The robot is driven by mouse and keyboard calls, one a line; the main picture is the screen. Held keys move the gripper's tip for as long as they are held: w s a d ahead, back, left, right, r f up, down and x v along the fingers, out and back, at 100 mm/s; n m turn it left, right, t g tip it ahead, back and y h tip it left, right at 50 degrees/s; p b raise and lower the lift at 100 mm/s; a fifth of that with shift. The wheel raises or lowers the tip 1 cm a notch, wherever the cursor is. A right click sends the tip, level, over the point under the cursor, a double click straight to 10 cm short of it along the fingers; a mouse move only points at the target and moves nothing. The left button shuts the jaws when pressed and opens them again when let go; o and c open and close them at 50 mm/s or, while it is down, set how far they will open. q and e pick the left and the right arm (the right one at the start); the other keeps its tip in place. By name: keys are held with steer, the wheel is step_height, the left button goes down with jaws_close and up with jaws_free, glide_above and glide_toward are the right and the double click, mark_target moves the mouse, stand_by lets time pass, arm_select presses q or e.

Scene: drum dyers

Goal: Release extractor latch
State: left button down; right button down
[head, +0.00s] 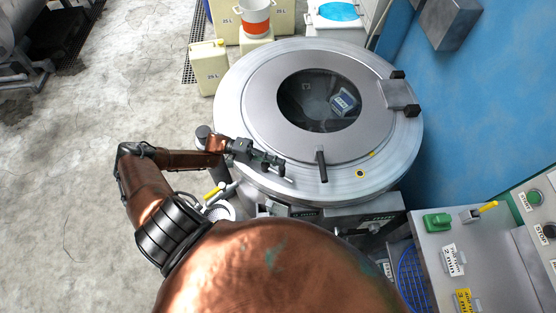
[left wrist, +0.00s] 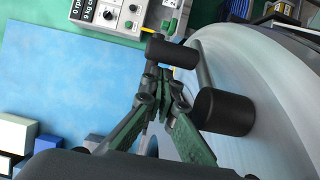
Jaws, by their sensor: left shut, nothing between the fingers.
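The extractor (head: 235,95) is a round grey metal machine with a closed lid and a dark round window. A dark bar-shaped handle (head: 321,167), which looks like the latch, stands at the lid's front edge. My left gripper (head: 281,167) is shut and empty over the front-left rim, a short way left of that bar. In the left wrist view, the gripper's green-grey fingers (left wrist: 160,85) come together beside a metal rod with black cylindrical ends (left wrist: 223,111). I cannot tell whether they touch. My right gripper is not in view.
A hinge bracket (head: 398,95) is at the lid's right side. A blue wall (head: 480,110) stands close on the right. A control bench (head: 440,235) with a green block is at front right. Canisters (head: 208,68) stand behind left. The floor at left is open.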

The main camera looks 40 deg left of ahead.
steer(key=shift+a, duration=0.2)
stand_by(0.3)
